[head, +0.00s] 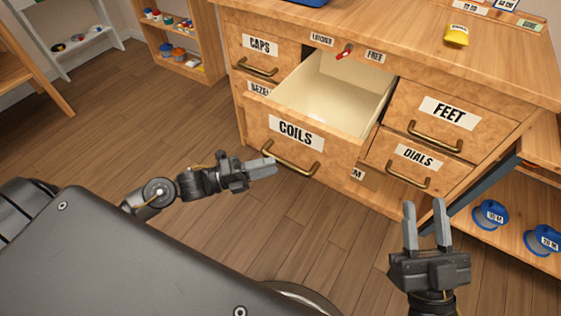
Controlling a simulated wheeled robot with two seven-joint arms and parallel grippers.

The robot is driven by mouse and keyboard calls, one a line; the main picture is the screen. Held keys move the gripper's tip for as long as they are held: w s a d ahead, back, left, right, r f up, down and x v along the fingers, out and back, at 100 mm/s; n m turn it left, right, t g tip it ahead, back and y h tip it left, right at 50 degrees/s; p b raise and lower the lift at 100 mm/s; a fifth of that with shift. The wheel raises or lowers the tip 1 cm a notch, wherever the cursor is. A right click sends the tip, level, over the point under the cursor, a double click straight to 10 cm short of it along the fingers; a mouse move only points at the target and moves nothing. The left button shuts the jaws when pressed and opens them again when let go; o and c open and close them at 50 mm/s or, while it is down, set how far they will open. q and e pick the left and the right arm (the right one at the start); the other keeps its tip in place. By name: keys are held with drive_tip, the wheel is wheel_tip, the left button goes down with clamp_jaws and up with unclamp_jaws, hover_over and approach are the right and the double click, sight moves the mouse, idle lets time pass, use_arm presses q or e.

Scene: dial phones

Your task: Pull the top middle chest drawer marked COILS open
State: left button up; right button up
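The top middle drawer marked COILS (295,131) stands pulled far out of the wooden chest, and its pale inside shows. Its brass handle (291,160) is on the front, below the label. My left gripper (275,167) is just left of and below the handle in the picture, with its fingers pointing right. The fingers overlap in this view, and I see nothing held. I cannot tell if they touch the handle. My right gripper (424,203) is open and empty in front of the chest's right side. A red-tipped lever (345,51) sits above the drawer, between two small labels, one reading FREE.
A yellow object (456,35) lies on the chest top. Blue spools (490,214) sit on a low shelf at right. The wooden floor (150,130) at left is clear.

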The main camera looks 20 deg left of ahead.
use_arm(q)
drive_tip(key=v, duration=0.5)
drive_tip(key=shift+s+a, duration=0.25)
drive_tip(key=shift+a, duration=0.1)
use_arm(e)
drive_tip(key=shift+a+f+g, duration=0.25)
drive_tip(key=shift+f+g, duration=0.15)
drive_tip(key=shift+f, duration=0.1)
